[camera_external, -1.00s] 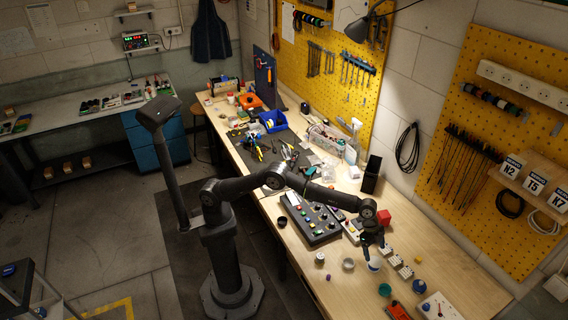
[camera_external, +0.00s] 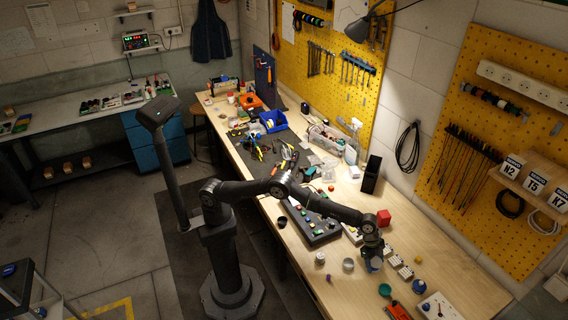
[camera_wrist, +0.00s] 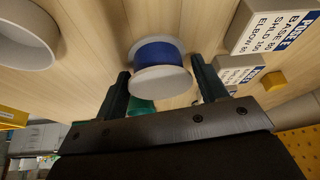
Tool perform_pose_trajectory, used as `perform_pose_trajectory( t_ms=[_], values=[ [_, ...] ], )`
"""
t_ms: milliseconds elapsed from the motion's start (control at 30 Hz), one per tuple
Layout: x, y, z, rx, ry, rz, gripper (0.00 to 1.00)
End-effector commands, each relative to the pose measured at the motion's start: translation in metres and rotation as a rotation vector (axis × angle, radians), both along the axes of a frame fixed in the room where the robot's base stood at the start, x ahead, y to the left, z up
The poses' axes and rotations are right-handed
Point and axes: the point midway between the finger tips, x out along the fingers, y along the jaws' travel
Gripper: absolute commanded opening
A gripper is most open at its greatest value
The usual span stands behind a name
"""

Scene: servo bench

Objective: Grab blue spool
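The blue spool (camera_wrist: 158,52) has white flanges and blue winding. In the wrist view it sits at the top middle, between the two dark fingers of my gripper (camera_wrist: 165,85). The fingers are apart, with a gap visible on each side of the spool. In the external view my gripper (camera_external: 372,262) is low over the right part of the bench. The blue spool (camera_external: 376,264) is there mostly hidden by the gripper.
White labelled blocks (camera_wrist: 268,32) stand close to the right of the spool. A grey-white cup (camera_wrist: 25,35) is to the left. A green cup (camera_external: 385,290) and an orange-red item (camera_external: 398,311) are nearby. A control panel (camera_external: 312,220) lies left of the gripper.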

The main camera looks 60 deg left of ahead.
Motion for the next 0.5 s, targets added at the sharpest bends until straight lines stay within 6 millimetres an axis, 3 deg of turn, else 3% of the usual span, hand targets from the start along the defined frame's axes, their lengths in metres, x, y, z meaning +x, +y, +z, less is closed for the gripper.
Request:
perform_pose_trajectory(
  t_ms=[33, 167, 500],
  values=[
    [0.0001, 0.0001, 0.0002, 0.0, 0.0, 0.0, 0.55],
    [0.0001, 0.0001, 0.0002, 0.0, 0.0, 0.0, 0.32],
    [0.0003, -0.0001, 0.0049, -0.001, -0.001, 0.0, 0.32]
  ],
)
